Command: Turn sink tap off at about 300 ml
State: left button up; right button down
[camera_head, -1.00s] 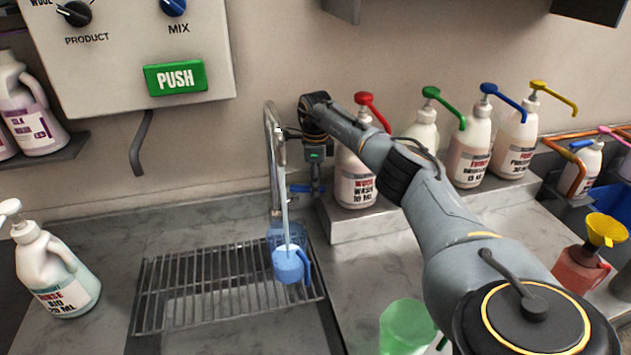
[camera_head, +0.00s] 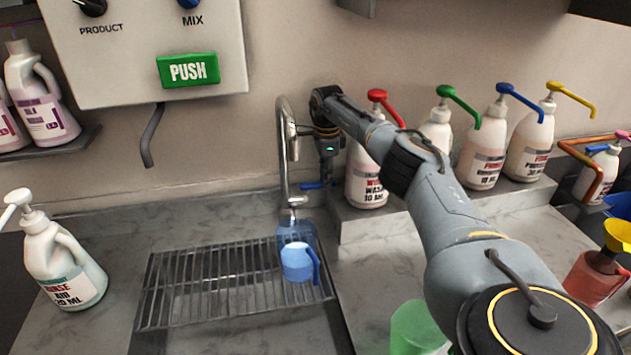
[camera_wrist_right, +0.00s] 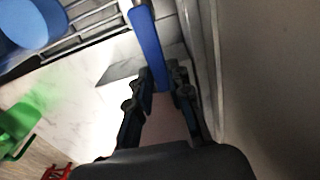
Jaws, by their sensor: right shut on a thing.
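The chrome sink tap (camera_head: 283,150) rises in a gooseneck at the back of the sink. I see no water stream at its spout. Its blue lever (camera_head: 311,185) is at the tap's right side. My right gripper (camera_head: 326,176) reaches down beside the tap and is shut on the lever; in the right wrist view the blue lever (camera_wrist_right: 148,48) runs in between the fingertips (camera_wrist_right: 162,85). A blue jug (camera_head: 298,262) stands under the spout, its handle to the right. Its fill level cannot be read. My left gripper is out of view.
The jug stands on a wire rack (camera_head: 190,290) over the sink. Pump bottles, including a red-topped one (camera_head: 366,180), line a ledge right of my gripper. A green container (camera_head: 415,328) is at front; a white bottle (camera_head: 62,262) is at left.

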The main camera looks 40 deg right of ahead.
jog(key=shift+w+r, duration=0.1)
jog(key=shift+w, duration=0.05)
jog(key=c, duration=1.2)
grip_release()
notch_tip(320, 180, up, 12)
